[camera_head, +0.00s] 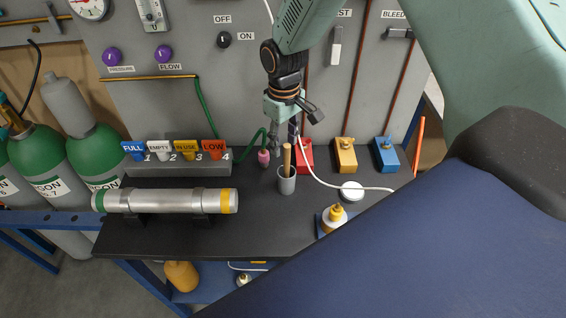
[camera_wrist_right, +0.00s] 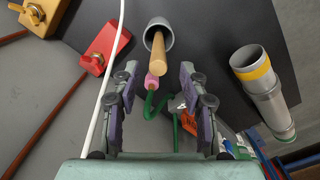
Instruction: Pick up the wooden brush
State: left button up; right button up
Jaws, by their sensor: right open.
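The wooden brush (camera_head: 287,158) stands upright in a small grey cup (camera_head: 287,182) on the black bench; only its handle shows, and its lower end is hidden in the cup. In the right wrist view the brush handle (camera_wrist_right: 158,54) points out of the cup (camera_wrist_right: 157,34) toward my gripper. My right gripper (camera_head: 292,140) is above and just behind the brush in the head view. In the wrist view the right gripper (camera_wrist_right: 157,72) is open, its two fingers apart on either side of the handle's line, with nothing held. My left gripper is not in view.
A pink-tipped green hose (camera_head: 264,157) hangs close behind the cup. Red, yellow (camera_head: 345,155) and blue (camera_head: 386,154) blocks stand at the back. A metal cylinder (camera_head: 165,200) lies at the left. A white cable runs past the cup to a white disc (camera_head: 351,191).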

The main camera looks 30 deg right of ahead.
aim_at(288, 159)
jog(key=f, duration=0.3)
jog(key=s+f, duration=0.1)
jog(key=f, duration=0.1)
jog(key=shift+d+f+p, duration=0.1)
jog(key=shift+f+p, duration=0.1)
jog(key=shift+p, duration=0.2)
jog(key=shift+w+d+f, duration=0.1)
jog(key=shift+d+f, duration=0.1)
jog(key=shift+f, duration=0.3)
jog(key=shift+a, duration=0.15)
jog(key=c, duration=0.5)
grip_shut()
